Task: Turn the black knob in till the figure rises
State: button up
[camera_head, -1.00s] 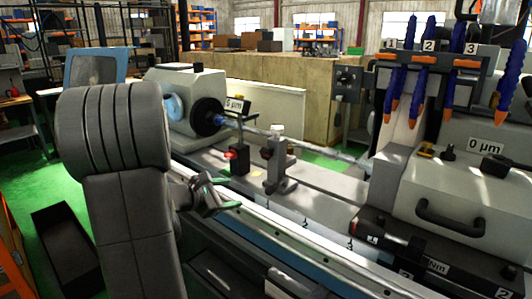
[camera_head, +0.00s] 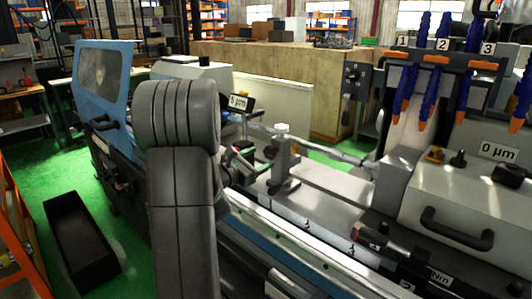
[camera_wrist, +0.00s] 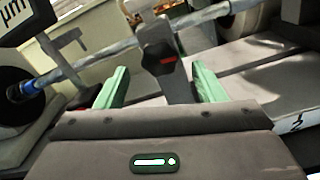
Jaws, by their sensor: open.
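The black knob (camera_wrist: 163,62) with a red mark faces me in the wrist view, on the grey upright rest beside the long bar. In the head view the rest (camera_head: 282,158) stands on the machine bed, with the knob (camera_head: 270,152) on its left side. My gripper (camera_wrist: 160,86) is open and empty, its green fingers spread left and right, short of the knob, which shows between and above them. It also shows in the head view (camera_head: 238,162), just left of the rest, partly behind my arm. The readout plate (camera_head: 240,102) reads 5 µm; only "µm" shows in the wrist view.
The long bar (camera_head: 325,153) runs across above the bed. At right stands a grey housing with a handle (camera_head: 455,230) and another plate (camera_head: 497,150) reading 0 µm. Blue hoses (camera_head: 440,60) hang above it. A blue-framed door (camera_head: 103,82) stands at left.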

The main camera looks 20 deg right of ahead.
aim_at(268, 155)
jog(key=shift+p+x, duration=0.3)
jog(key=shift+x, duration=1.6)
jog(key=c, duration=1)
jog(key=shift+f+b, duration=0.15)
jog(key=shift+b, duration=0.45)
